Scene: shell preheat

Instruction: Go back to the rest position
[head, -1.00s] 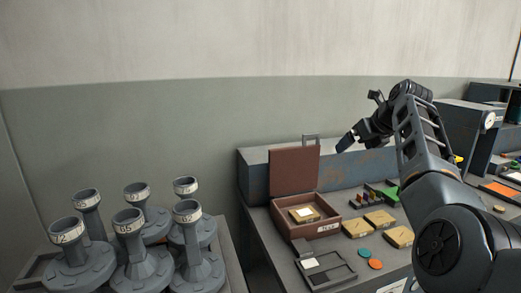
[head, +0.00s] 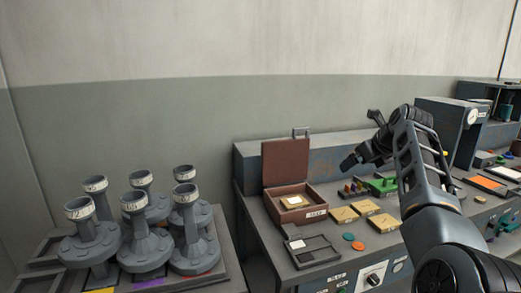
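My gripper (head: 350,163) is above the back of the workbench (head: 262,222), to the right of the open brown box (head: 293,216). It points left and slightly down. It is seen from the side and is small and dark, so its finger gap cannot be made out. Nothing is visibly held in it. My arm comes in from the lower right and hides part of the bench.
Tan blocks (head: 382,221) and orange and teal discs (head: 358,246) lie on the bench near a dark tray (head: 312,252). A green item (head: 381,185) is near my gripper. Several grey flanged shells (head: 147,250) stand at left. A gauge unit (head: 447,125) is behind my arm.

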